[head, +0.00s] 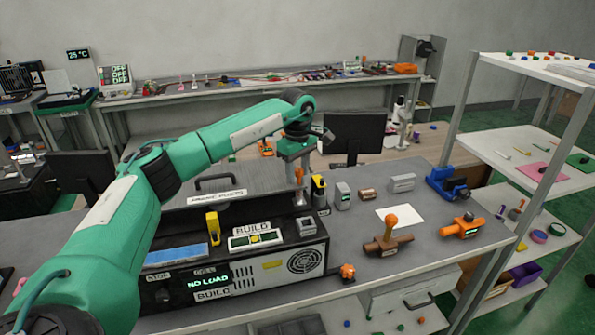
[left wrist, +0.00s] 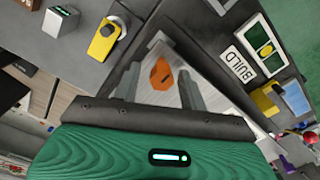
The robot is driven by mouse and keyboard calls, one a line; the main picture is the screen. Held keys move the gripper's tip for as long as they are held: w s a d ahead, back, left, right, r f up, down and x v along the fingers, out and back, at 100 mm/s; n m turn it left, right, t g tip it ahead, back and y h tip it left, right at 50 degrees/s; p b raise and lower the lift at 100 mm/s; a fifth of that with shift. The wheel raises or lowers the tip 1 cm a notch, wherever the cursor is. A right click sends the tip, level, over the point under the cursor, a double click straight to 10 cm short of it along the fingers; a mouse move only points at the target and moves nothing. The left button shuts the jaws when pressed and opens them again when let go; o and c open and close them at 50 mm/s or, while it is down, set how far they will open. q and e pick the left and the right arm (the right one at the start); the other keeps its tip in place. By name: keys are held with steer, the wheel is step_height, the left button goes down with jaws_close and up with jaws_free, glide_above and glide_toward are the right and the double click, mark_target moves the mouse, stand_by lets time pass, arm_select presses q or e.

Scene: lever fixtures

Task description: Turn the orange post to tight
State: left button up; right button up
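The orange post (head: 298,175) stands upright at the back right of the black machine, under my left gripper. In the left wrist view, its orange angular top (left wrist: 161,73) with a small dark mark shows between the two finger lines. My left gripper (head: 297,163) points down from above. In the left wrist view, its grey fingers (left wrist: 160,85) are apart, one to each side of the post, with a visible gap and no clear contact. How far the tips reach down beside the post is hard to tell. My right gripper is in neither view.
A yellow-and-black lever (head: 319,186) stands close to the right of the post. Another yellow lever (head: 213,228) and a BUILD panel (head: 256,240) are on the machine. A brown fixture (head: 388,244) with an orange-knobbed lever and an orange fixture (head: 465,226) sit on the bench.

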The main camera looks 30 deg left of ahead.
arm_select(q)
steer(key=shift+r, duration=0.35)
step_height(320, 180, up, 13)
steer(key=b, duration=0.3)
stand_by(0.4)
